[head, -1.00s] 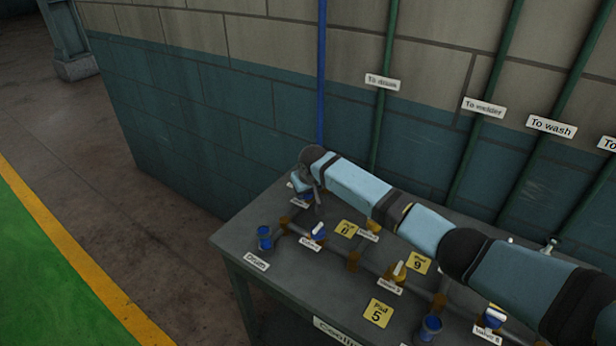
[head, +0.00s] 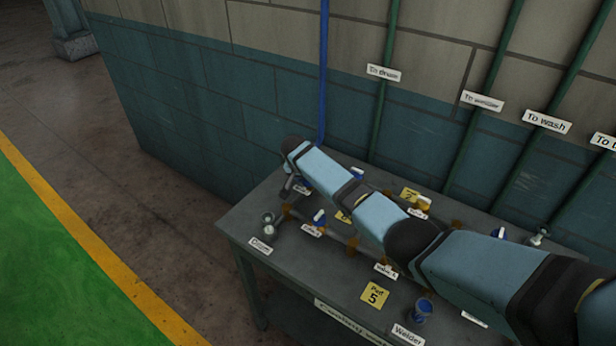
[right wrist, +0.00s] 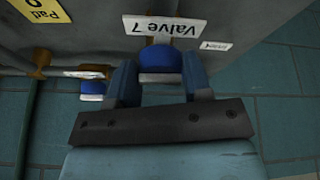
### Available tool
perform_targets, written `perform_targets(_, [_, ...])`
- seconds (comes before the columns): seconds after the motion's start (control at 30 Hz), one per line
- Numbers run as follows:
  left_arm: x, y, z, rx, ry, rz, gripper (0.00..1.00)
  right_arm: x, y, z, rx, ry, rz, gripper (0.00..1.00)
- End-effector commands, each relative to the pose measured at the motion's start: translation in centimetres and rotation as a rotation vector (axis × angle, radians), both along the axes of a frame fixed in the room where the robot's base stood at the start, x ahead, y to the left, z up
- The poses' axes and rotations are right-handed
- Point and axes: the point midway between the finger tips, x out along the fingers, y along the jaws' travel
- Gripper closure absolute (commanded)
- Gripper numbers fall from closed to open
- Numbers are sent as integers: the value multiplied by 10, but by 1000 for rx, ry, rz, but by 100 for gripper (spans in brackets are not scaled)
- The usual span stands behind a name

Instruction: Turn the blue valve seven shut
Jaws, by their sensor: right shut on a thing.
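The blue valve seven (right wrist: 161,62) shows in the right wrist view beside its white "Valve 7" label (right wrist: 163,27). My right gripper (right wrist: 160,75) has one finger on each side of the blue valve and is shut on it. In the head view my right arm crosses the bench from the lower right, and its hand (head: 291,186) is at the bench's far left corner by the blue pipe. The arm hides most of the valve there. My left gripper is not in view.
The grey bench (head: 335,275) carries several valves, yellow pad tags (head: 375,295) and a blue cup (head: 422,311) near the "Welder" label. A grey-green fitting (head: 268,226) stands by the "Drum" label. A blue pipe (head: 323,70) and green pipes run up the wall. Floor at left is clear.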

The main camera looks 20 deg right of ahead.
Motion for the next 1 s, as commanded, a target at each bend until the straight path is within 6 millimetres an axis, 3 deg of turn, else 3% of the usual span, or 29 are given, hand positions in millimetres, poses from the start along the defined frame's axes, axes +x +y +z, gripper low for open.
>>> perform_targets(0.67, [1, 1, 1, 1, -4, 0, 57, 1, 1, 1, 1, -2, -64, 78])
perform_targets(0.7, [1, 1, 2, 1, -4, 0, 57, 1, 1, 1, 1, -2, -64, 52])
perform_targets(0.8, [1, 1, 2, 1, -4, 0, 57, 1, 1, 1, 1, -2, -64, 32])
perform_targets(1.0, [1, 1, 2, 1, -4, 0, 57, 1, 0, 1, 0, -1, -65, 32])
